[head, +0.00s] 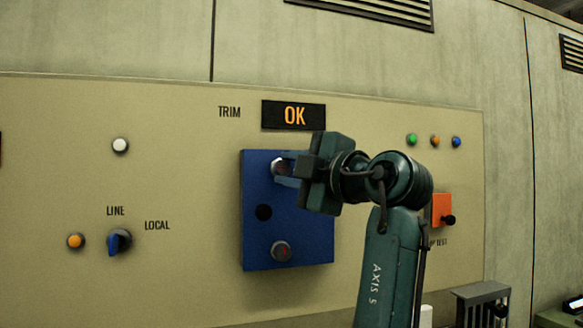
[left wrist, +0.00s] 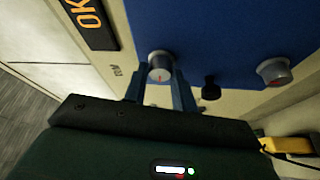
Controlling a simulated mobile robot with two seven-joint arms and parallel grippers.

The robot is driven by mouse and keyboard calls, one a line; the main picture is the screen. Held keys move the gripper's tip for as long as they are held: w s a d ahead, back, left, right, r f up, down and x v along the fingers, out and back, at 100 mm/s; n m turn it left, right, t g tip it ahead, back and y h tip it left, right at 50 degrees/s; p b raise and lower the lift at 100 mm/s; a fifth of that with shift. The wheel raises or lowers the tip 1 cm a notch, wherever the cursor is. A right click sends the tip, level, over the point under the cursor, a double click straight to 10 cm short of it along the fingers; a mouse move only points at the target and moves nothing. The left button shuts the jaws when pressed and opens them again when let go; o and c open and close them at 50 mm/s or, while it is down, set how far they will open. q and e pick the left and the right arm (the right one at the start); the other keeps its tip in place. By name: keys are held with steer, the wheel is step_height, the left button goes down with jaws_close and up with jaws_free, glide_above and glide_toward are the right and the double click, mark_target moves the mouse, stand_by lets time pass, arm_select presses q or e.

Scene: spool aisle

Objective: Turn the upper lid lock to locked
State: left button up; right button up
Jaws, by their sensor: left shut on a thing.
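The blue lid (head: 308,231) is mounted on the beige wall panel. Its upper lid lock (head: 277,167) is a round grey knob near the top, partly hidden by my gripper. My left gripper (head: 286,173) reaches the knob from the right and is shut on it. In the left wrist view, the two fingers stand on either side of the upper lock (left wrist: 160,66), which shows a thin red mark on its face. The lower lid lock (head: 281,251) is a similar knob with a red mark, untouched. My right gripper is not in view.
A black knob (head: 264,212) sits between the two locks. An OK display (head: 293,115) is above the lid. A blue LINE/LOCAL switch (head: 119,241) is on the left, and an orange block (head: 442,208) with a black knob is behind my arm on the right.

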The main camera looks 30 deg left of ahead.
arm_select(q)
steer(key=shift+n, duration=0.4)
steer(key=o, duration=1)
steer(key=r+v, duration=0.1)
steer(key=v, duration=1.2)
steer(key=shift+f, duration=0.3)
steer(key=shift+d, duration=0.1)
